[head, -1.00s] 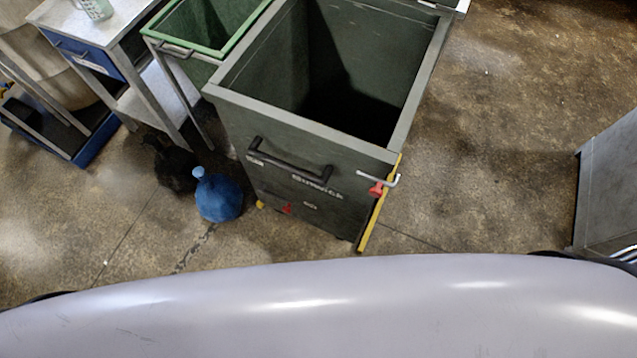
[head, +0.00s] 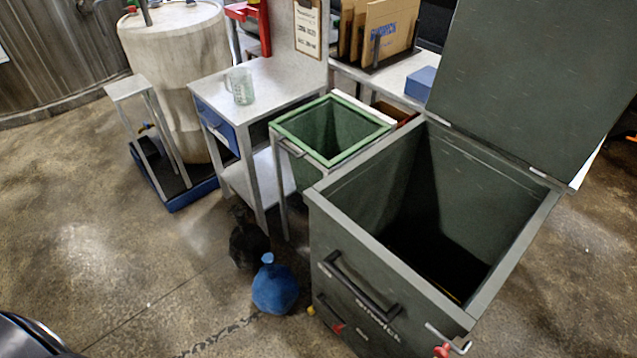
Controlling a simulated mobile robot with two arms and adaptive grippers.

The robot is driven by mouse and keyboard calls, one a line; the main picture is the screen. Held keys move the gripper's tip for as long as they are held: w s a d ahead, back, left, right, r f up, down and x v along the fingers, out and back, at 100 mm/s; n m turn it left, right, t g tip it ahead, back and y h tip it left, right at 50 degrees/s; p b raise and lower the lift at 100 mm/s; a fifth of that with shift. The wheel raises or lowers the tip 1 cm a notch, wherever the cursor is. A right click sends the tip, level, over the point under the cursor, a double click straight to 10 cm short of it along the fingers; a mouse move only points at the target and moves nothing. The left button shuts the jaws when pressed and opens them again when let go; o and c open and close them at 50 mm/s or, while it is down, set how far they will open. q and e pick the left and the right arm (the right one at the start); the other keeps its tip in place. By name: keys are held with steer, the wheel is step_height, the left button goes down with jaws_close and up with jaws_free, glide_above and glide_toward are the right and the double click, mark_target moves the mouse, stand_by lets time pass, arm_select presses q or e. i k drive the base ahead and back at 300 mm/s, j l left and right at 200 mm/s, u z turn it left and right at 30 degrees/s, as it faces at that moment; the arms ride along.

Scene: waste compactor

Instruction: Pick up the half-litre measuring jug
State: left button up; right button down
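A small, pale, translucent measuring jug with green markings (head: 241,88) stands upright on a light grey side table (head: 284,76). Its handle seems to be on its left side. It stands near the table's front left part, above a blue drawer (head: 216,126). Neither of my grippers is in the head view. A dark curved part at the bottom left corner seems to be my own body.
A green bin (head: 350,157) stands right of the table, beside the large open compactor (head: 316,240) with its lid raised. A blue bag (head: 274,289) and a black bag (head: 247,243) lie on the floor in front. A barrel (head: 170,50) stands left; floor at left is clear.

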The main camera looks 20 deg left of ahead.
mark_target(241, 80)
steer(key=j+z, duration=0.25)
steer(key=j, duration=1.65)
steer(key=i+j+z, duration=0.1)
steer(key=j, duration=0.5)
steer(key=i+j+z, duration=0.15)
steer(key=j, duration=0.45)
steer(key=i+j+z, duration=0.1)
steer(key=j, duration=0.5)
